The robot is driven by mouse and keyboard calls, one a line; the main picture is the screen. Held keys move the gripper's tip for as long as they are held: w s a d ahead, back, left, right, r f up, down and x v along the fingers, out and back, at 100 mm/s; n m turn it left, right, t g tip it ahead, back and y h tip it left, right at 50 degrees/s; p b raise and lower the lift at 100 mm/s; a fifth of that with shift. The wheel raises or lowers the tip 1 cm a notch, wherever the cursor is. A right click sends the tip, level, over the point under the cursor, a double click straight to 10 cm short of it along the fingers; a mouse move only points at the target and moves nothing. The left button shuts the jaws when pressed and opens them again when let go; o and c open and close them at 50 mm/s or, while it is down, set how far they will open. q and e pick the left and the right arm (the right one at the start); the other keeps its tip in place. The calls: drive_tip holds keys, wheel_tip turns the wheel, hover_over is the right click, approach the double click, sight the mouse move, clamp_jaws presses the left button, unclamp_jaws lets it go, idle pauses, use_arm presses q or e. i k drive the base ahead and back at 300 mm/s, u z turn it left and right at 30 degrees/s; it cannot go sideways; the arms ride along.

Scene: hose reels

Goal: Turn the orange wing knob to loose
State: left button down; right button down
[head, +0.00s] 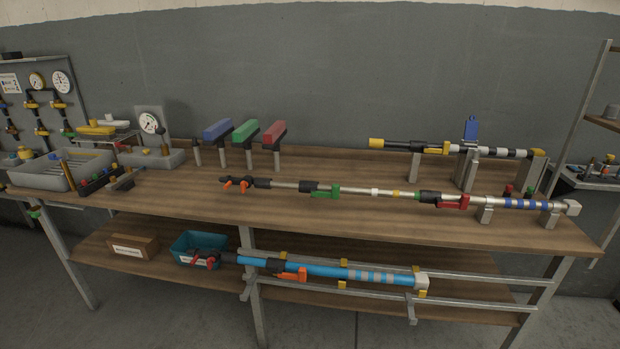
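A long silver pole lies along the workbench top (330,225). An orange two-lobed part (235,183), shaped like wings, sits at its left end, beside a black section. A second orange part (292,273) sits on a thick blue pole (330,269) on the lower shelf. I cannot tell for certain which of these orange parts is the wing knob, nor whether it is tight or loose. Neither of my grippers is in view.
Blue, green and red blocks (259,130) stand on posts at the back. A black-and-white pole (490,152) with a yellow end rests on stands behind. A grey tray (62,180) is at left; a teal bin (185,250) sits on the shelf.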

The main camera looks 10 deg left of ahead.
sight(243, 184)
drive_tip(key=u, duration=1.1)
drive_tip(key=i, duration=0.85)
drive_tip(key=z, duration=1.85)
